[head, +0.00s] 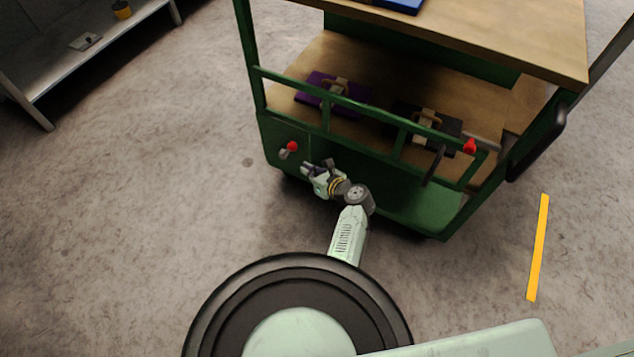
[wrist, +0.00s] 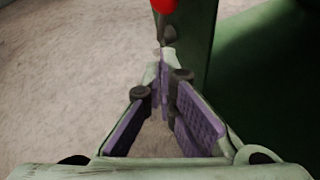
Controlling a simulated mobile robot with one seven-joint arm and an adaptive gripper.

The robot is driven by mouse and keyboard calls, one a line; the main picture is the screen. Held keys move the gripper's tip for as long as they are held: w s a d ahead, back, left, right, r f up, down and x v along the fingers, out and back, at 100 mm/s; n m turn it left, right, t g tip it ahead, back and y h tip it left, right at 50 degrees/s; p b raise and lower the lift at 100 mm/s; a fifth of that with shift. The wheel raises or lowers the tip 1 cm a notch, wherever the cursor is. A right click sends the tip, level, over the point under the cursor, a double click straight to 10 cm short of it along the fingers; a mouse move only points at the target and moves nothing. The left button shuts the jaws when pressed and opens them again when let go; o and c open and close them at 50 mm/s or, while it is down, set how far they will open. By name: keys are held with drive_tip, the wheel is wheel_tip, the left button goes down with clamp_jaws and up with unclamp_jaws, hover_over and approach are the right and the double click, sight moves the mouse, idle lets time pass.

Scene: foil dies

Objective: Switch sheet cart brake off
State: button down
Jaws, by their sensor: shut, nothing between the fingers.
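The green sheet cart (head: 380,185) stands in front of me, with wooden shelves. A short lever with a red knob (head: 292,146) sticks out low on the cart's front left panel. The red knob (wrist: 164,5) also shows at the top edge of the wrist view, with its dark stem below it. My gripper (head: 306,170) is shut and empty, just below and to the right of this lever in the head view. In the wrist view the fingertips (wrist: 162,66) point toward the lever's stem; whether they touch it I cannot tell.
A purple block (head: 318,84) and a dark block (head: 410,113) lie on the lower shelf. A grey bench (head: 62,62) stands far left. The floor left of the cart is clear.

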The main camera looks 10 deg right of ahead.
sight(287, 151)
drive_tip(key=shift+w+a+r+b, duration=0.2)
drive_tip(key=shift+w+a, duration=0.1)
drive_tip(key=shift+w, duration=0.35)
drive_tip(key=shift+w+a+r+b, duration=0.15)
drive_tip(key=shift+w+a, duration=0.2)
drive_tip(key=shift+w, duration=0.25)
drive_tip(key=shift+w+a+r+b, duration=0.1)
drive_tip(key=shift+w+a+r, duration=0.15)
drive_tip(key=shift+w, duration=0.4)
drive_tip(key=shift+w+a+r+p, duration=0.15)
drive_tip(key=shift+a+r+p, duration=0.2)
drive_tip(key=shift+p, duration=0.75)
drive_tip(key=shift+r+g+h, duration=0.1)
drive_tip(key=shift+g+h, duration=0.2)
